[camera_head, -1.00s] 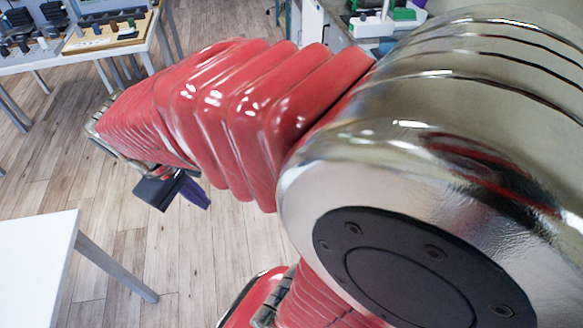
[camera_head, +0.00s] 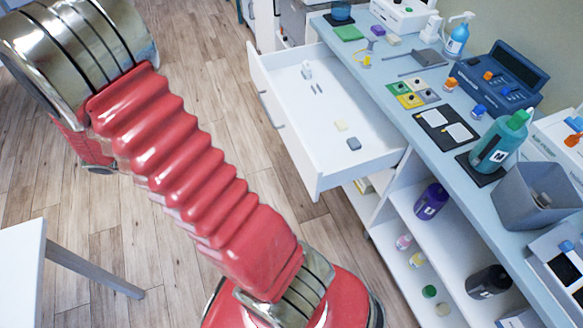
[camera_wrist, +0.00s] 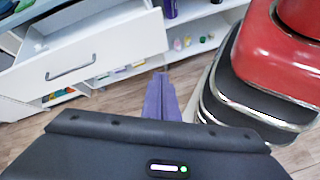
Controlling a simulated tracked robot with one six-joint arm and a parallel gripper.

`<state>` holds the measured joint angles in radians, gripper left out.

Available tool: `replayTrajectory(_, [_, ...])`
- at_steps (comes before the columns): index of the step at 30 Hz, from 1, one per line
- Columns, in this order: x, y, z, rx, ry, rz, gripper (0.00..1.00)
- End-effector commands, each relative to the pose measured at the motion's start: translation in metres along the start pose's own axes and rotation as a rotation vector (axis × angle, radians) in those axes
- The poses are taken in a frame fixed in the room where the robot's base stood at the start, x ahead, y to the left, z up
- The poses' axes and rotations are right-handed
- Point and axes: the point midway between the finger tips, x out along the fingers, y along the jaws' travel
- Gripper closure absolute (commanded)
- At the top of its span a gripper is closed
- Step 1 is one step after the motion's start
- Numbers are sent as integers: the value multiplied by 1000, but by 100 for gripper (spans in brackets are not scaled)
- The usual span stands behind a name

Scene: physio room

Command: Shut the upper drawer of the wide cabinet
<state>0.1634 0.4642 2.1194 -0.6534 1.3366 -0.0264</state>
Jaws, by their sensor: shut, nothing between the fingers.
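The wide cabinet (camera_head: 432,168) stands at the right in the head view, with a pale blue top. Its upper drawer (camera_head: 322,125) is white and pulled out, with a few small items inside. In the wrist view the drawer front (camera_wrist: 110,45) with its metal bar handle (camera_wrist: 70,69) faces me at the upper left. In the head view my gripper is out of sight; only my red arm shows.
The cabinet top holds a green bottle (camera_head: 501,142), a grey bin (camera_head: 525,195) and a dark blue device (camera_head: 500,80). Open shelves below hold a purple bottle (camera_head: 431,201). A white table (camera_head: 20,262) stands at the lower left. Wooden floor lies clear before the drawer.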

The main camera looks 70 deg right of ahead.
Motion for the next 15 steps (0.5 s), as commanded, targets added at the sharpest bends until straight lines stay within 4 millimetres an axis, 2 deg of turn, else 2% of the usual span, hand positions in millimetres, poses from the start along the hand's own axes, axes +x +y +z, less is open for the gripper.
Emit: replayTrajectory(15, [83, 18, -42, -194, -336, 110, 100])
